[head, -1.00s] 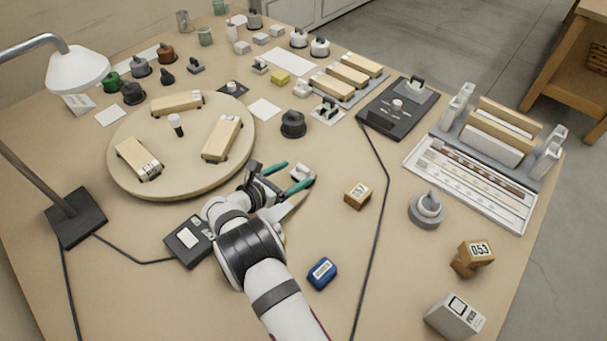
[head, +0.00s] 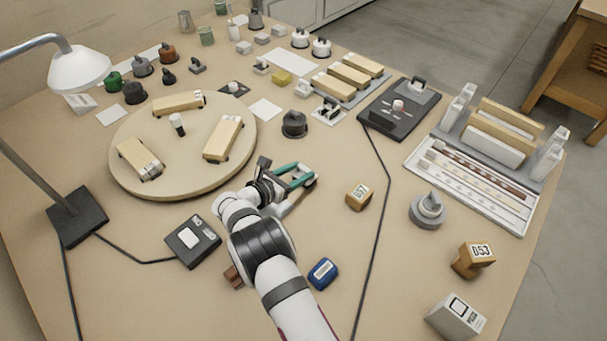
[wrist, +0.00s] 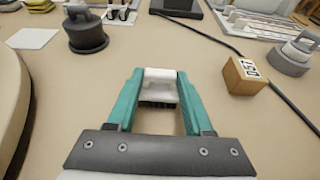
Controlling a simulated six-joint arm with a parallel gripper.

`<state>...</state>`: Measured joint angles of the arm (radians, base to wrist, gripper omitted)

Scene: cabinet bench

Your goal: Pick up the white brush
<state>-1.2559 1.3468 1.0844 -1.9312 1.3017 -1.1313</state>
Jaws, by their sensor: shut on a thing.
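My gripper (head: 305,178) has teal fingers and is shut on the white brush (wrist: 160,83), which sits between the fingertips in the wrist view. In the head view the brush is small and mostly covered by the fingers. It is at or just above the table top; I cannot tell whether it still touches.
A wooden stamp block (head: 358,196) stands right of my gripper. A black knobbed weight (head: 294,124) stands beyond it. A round wooden board (head: 125,180) with several blocks lies left. A blue block (head: 322,273) lies near my arm. Bare table surrounds the gripper.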

